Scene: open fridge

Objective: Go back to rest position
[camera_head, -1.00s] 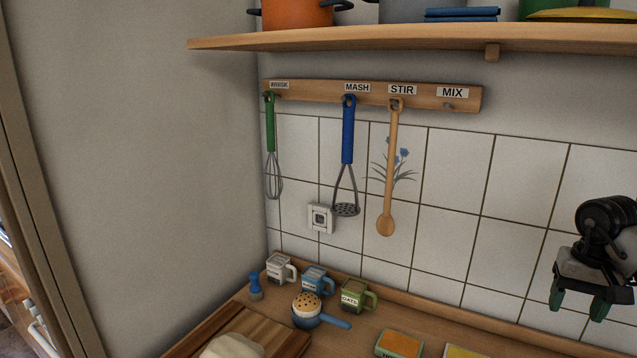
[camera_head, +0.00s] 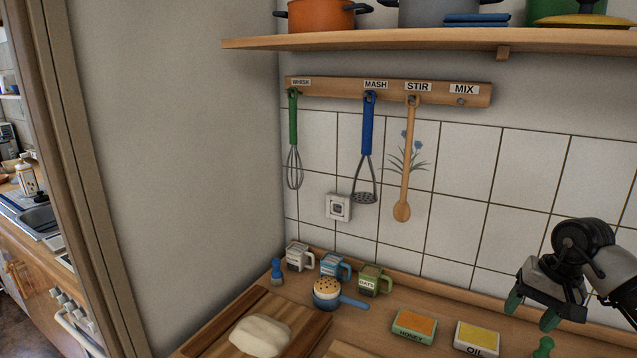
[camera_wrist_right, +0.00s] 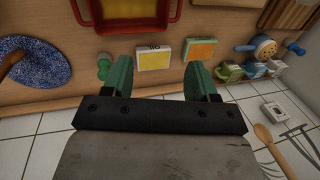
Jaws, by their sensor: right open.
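My right gripper (camera_head: 530,308) is at the right side of the head view, above the worktop and in front of the tiled wall. Its green fingers are spread apart and hold nothing. In the right wrist view the open fingers (camera_wrist_right: 161,78) show with the worktop beyond them. My left gripper is in neither view.
A rack (camera_head: 380,92) on the wall holds a whisk (camera_head: 293,150), a masher (camera_head: 367,150) and a wooden spoon (camera_head: 408,160); the MIX hook is empty. Below stand mugs (camera_head: 370,281), dough (camera_head: 261,336), a honey box (camera_head: 414,326) and an oil box (camera_head: 477,338).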

